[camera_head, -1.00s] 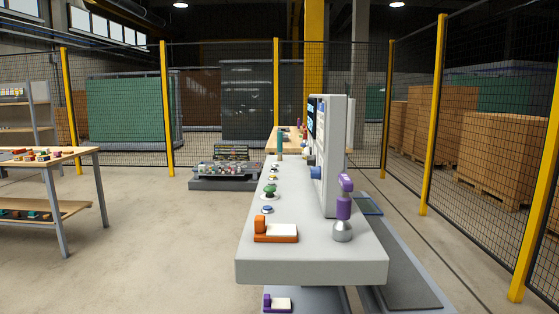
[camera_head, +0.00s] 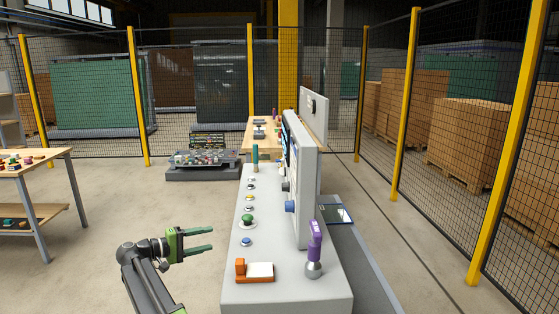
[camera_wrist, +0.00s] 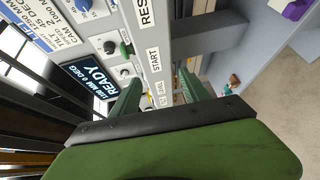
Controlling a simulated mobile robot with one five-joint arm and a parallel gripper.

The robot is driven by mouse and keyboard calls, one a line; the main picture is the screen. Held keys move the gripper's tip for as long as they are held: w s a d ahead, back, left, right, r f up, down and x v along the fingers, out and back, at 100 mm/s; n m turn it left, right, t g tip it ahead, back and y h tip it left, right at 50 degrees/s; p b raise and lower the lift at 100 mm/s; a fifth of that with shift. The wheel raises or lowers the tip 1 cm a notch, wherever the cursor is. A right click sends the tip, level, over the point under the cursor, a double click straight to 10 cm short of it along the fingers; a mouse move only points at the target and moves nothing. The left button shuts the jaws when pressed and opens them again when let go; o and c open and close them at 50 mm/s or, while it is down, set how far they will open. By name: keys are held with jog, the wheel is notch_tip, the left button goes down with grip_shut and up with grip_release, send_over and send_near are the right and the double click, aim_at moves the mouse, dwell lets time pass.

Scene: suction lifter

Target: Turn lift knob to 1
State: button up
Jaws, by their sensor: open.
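My gripper (camera_head: 212,239) is open and empty in the head view, left of the grey console (camera_head: 300,292) and apart from it. Its two green fingers point right, toward the console. An upright panel (camera_head: 303,160) on the console carries a blue knob (camera_head: 290,207) and a dark knob (camera_head: 285,186). I cannot tell which knob is the lift knob. In the wrist view my open fingers (camera_wrist: 163,88) show before a control panel with a blue knob (camera_wrist: 84,5), a green-marked knob (camera_wrist: 126,48) and a display (camera_wrist: 92,82) reading READY.
On the console top are a green button (camera_head: 247,221), a blue button (camera_head: 246,242), an orange-and-white block (camera_head: 254,271) and a purple-handled joystick (camera_head: 314,250). A wooden table (camera_head: 30,163) stands at left. Bare floor (camera_head: 110,235) lies between. Mesh fencing surrounds the area.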

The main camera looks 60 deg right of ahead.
aim_at(285, 187)
jog(key=s+d+r+m+g+p, duration=0.1)
jog(key=s+d+r+g+p, duration=0.15)
jog(key=d+r, duration=0.35)
jog(key=s+d+r+m+g+p, duration=0.15)
jog(key=d+r+p, duration=0.25)
jog(key=r, duration=0.4)
jog(key=x, duration=1.7)
jog(key=shift+s+d+f+t, duration=0.3)
jog(key=shift+f+t, duration=0.1)
jog(key=shift+f, duration=0.2)
jog(key=shift+n, duration=0.25)
jog(key=shift+c, duration=0.4)
grip_shut()
